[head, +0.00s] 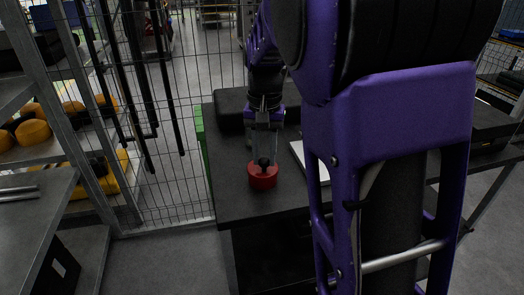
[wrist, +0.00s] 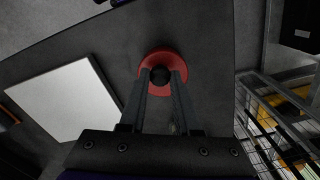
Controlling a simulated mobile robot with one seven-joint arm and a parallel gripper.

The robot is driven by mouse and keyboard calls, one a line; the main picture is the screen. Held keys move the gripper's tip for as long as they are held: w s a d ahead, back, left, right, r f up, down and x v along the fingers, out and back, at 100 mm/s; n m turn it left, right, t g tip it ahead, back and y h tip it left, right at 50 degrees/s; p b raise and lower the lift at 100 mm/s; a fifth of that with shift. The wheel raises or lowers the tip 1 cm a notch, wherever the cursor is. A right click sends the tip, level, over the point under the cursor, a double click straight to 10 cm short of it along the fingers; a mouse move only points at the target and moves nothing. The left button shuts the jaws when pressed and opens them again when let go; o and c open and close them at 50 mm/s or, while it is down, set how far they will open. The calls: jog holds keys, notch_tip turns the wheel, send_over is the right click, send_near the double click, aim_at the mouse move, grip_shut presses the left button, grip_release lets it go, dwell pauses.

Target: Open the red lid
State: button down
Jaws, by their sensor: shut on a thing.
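The red lid (head: 263,180) is a round red piece with a black knob on top, near the front left of the dark table. It also shows in the wrist view (wrist: 163,55), with the black knob (wrist: 161,76) between the fingertips. My gripper (head: 264,160) points down over the lid, and its two fingers are shut on the knob. It also shows in the wrist view (wrist: 162,78). What lies under the lid is hidden, and I cannot tell whether the lid is raised.
A white flat panel (wrist: 65,100) lies on the dark table (head: 236,190) beside the lid; my arm partly hides it in the head view. A black case (head: 232,105) stands at the table's back. A wire mesh fence (head: 185,185) runs along the left.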

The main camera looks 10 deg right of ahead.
aim_at(263, 158)
jog(key=shift+w+r+g+p, duration=0.45)
jog(key=shift+r+g+p, duration=0.35)
jog(key=shift+p, duration=1.45)
jog(key=shift+w+r+g+p, duration=0.1)
jog(key=shift+w+g+p, duration=0.3)
jog(key=shift+g+p, duration=0.55)
jog(key=shift+w+g+p, duration=0.55)
jog(key=shift+w+g, duration=0.15)
jog(key=shift+g, duration=0.05)
jog(key=shift+w+r+g, duration=0.25)
jog(key=shift+w+g, duration=0.7)
jog(key=shift+g, duration=0.45)
jog(key=c, duration=0.6)
grip_release()
